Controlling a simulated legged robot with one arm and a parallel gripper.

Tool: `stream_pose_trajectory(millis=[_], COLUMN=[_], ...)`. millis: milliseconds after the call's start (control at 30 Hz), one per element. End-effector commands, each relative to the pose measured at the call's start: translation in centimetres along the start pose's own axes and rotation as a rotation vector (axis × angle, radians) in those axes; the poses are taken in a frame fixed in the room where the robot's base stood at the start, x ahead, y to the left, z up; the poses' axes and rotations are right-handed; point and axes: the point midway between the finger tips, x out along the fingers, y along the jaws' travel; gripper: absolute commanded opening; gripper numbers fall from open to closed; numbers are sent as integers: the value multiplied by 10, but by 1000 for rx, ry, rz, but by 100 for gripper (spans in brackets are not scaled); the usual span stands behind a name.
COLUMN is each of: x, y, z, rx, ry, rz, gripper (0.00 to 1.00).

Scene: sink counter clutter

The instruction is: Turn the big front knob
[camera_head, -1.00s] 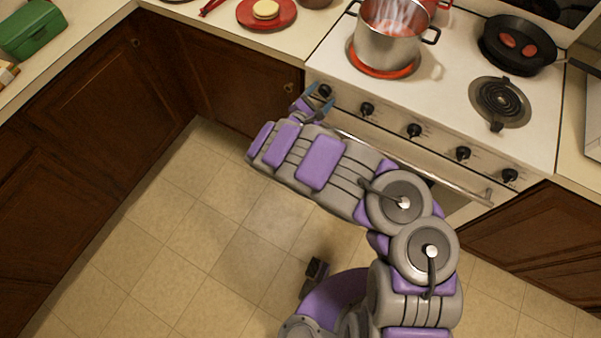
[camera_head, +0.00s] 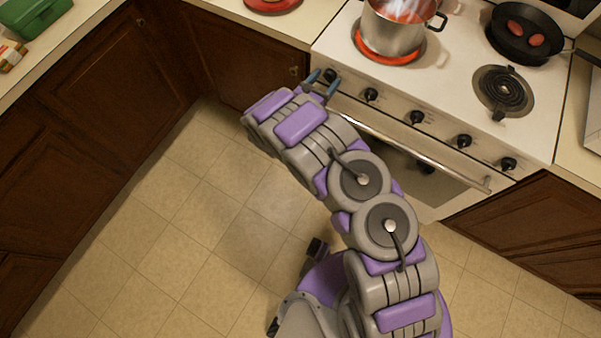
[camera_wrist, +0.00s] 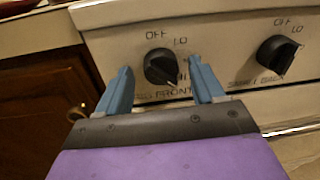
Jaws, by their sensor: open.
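The big front knob (camera_wrist: 161,66) is black and sits on the stove's front panel, with OFF, LO and HI marks around it and a partly covered label ending in FRONT below. In the head view the same knob (camera_head: 331,75) is the leftmost of the row. My gripper (camera_wrist: 161,82) is open, with one blue finger to the lower left of the knob and the other to its right. The fingers look apart from the knob; the exact gap in depth is unclear. In the head view my gripper (camera_head: 322,83) is right at this knob.
A second knob (camera_wrist: 279,56) is to the right. A steaming pot (camera_head: 394,30) stands on a glowing burner (camera_head: 360,48). A pan (camera_head: 525,35) holds two red pieces. The oven handle (camera_head: 430,155) runs below the knobs. A wooden cabinet (camera_wrist: 45,100) is at left.

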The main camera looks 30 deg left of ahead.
Motion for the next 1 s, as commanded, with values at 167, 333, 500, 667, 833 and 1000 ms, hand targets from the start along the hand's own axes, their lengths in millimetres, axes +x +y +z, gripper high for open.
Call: stream_pose_trajectory(millis=[167,333,500,667,833,1000], x=[0,0,-12,-31,-57,-88], y=[1,1,1,1,1,1], z=[0,0,1,0,0,0], rx=[-61,-105,-125,-125,-125,-124], ry=[-5,-8,-9,-8,-7,-8], rz=[0,-1,2,2,2,3], gripper=[68,68,68,68,68,68])
